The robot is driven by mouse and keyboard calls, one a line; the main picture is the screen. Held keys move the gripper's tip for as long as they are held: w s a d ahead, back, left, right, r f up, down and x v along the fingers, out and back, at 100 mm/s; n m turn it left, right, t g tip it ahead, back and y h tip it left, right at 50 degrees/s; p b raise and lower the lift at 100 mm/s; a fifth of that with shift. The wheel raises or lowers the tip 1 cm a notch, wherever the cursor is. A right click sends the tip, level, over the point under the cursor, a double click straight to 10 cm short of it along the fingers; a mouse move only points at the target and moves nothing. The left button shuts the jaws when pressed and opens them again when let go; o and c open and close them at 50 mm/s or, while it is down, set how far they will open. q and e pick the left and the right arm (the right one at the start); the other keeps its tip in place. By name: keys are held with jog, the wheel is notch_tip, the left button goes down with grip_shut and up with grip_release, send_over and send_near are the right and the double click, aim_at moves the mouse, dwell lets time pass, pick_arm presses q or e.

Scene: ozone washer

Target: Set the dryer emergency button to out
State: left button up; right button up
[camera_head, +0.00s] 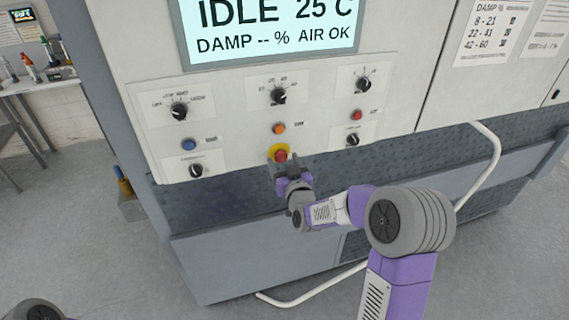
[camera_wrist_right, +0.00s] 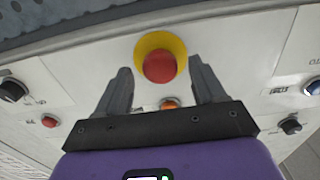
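The dryer emergency button (camera_head: 281,156) is a red mushroom cap on a yellow round base, low in the middle of the dryer's control panel (camera_head: 232,148). It also shows in the right wrist view (camera_wrist_right: 159,66), just beyond and between the fingertips. My right gripper (camera_head: 283,167) is at the button, its two fingers apart on either side of it in the wrist view (camera_wrist_right: 161,70). The fingers do not visibly touch the cap. Whether the button is pressed in or out cannot be told. My left gripper is not in view; part of my left arm shows at the bottom left corner.
Above the button are an orange button (camera_head: 279,128), a blue button (camera_head: 188,144), a red button (camera_head: 355,115) and several black knobs. A display (camera_head: 270,30) reads IDLE. A white pipe handle (camera_head: 490,160) curves at right. A table (camera_head: 40,84) with bottles stands at far left.

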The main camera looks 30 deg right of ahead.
jog(key=s+a+b, duration=0.1)
jog(key=s, duration=0.6)
jog(key=shift+s+b, duration=0.25)
jog(key=shift+b, duration=0.1)
jog(key=shift+a, duration=0.1)
jog(key=s+a+f+g+y+b, duration=0.1)
jog(key=s+a+f+g, duration=0.15)
jog(key=f, duration=0.75)
jog(key=s+a+f+g+y+b, duration=0.1)
jog(key=a+f+g+y+b, duration=0.2)
jog(key=f, duration=0.7)
jog(key=s+a+f+g, duration=0.1)
jog(key=a+f+g, duration=0.25)
jog(key=f, duration=0.65)
jog(key=s+a+f+g+y+b, duration=0.1)
jog(key=s+a+f+g, duration=0.3)
jog(key=s+f, duration=0.5)
jog(key=s+a+f+g+y+b, duration=0.2)
jog(key=s+a+f, duration=0.4)
jog(key=s+f, duration=0.3)
jog(key=shift+s+f+m+g+b, duration=0.3)
jog(key=shift+s+m+g+b, duration=0.15)
jog(key=shift+s+g, duration=0.6)
